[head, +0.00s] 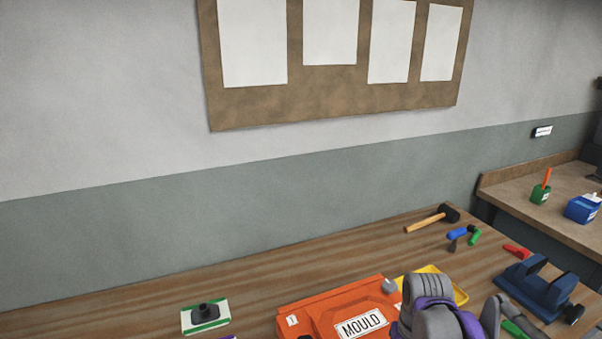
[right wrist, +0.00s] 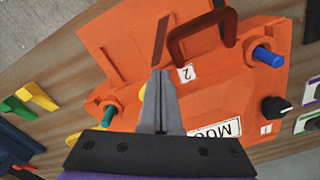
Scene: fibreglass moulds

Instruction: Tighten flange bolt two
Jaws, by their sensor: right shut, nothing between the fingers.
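The orange mould (head: 325,301) lies at the bottom of the head view, partly cut off, and fills much of the right wrist view (right wrist: 120,45). There, a tag marked 2 (right wrist: 187,73) sits beside a dark red C-shaped clamp (right wrist: 180,48). A blue-ended bolt (right wrist: 268,56) is at the right and a green-ended bolt (right wrist: 107,112) at the left; I cannot tell which is bolt two. My right gripper (right wrist: 160,74) is shut and empty, its tips over the mould just left of tag 2. I cannot tell whether they touch. My left gripper is out of view.
A black knob (right wrist: 275,107) stands near tag 1 (right wrist: 265,128). A yellow tray (head: 455,282) is behind my right arm. A mallet (head: 432,219), small tools (head: 460,235) and a blue vise-like device (head: 540,288) lie to the right. The table's back left is mostly clear.

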